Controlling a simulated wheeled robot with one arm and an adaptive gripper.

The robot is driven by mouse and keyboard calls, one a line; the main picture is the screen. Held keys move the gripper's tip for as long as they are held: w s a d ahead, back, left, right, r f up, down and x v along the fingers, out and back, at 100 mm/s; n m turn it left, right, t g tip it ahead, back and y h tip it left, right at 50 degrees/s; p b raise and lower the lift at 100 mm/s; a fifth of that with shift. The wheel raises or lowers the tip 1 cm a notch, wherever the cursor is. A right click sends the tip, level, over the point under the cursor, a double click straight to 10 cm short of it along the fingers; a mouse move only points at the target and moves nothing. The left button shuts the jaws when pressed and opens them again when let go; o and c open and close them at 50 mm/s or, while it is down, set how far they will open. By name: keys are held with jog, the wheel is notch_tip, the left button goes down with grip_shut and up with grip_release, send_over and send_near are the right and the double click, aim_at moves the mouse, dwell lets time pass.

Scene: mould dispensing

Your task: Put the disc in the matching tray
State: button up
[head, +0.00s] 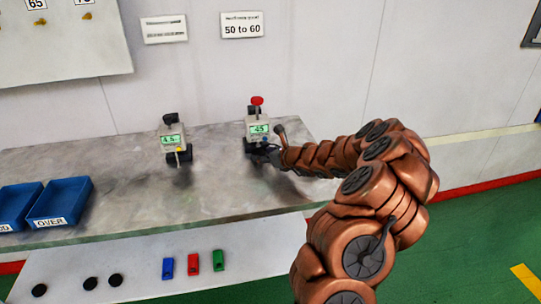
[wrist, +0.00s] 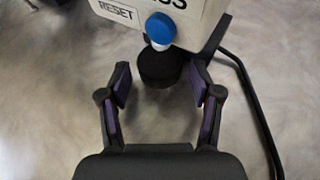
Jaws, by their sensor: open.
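Several black discs are in view: one disc (head: 39,290), a second (head: 90,284) and a third (head: 116,280) lie on the white lower surface. A blue tray labelled OVER (head: 55,218) and another blue tray with a partly cut-off label ending in "OD" (head: 8,222) stand at the bench's left end. My gripper (wrist: 160,84) is open at the right-hand device (head: 258,128). A black round piece (wrist: 160,70) sits between and beyond the fingertips, under a blue button (wrist: 160,28); I cannot tell whether it is a disc or part of the device.
A second device (head: 172,140) stands left on the grey bench (head: 130,190). The right device's display seems to read 45; a wall sign (head: 242,25) says "50 to 60". Blue, red and green blocks (head: 192,263) lie on the lower surface. A dark curved bar (wrist: 250,95) runs right of my gripper.

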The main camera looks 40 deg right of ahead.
jog(key=shift+w+f, duration=0.15)
jog(key=shift+w, duration=0.3)
jog(key=shift+a, duration=0.1)
jog(key=shift+c, duration=0.2)
jog(key=shift+s, duration=0.1)
jog(key=c, duration=0.9)
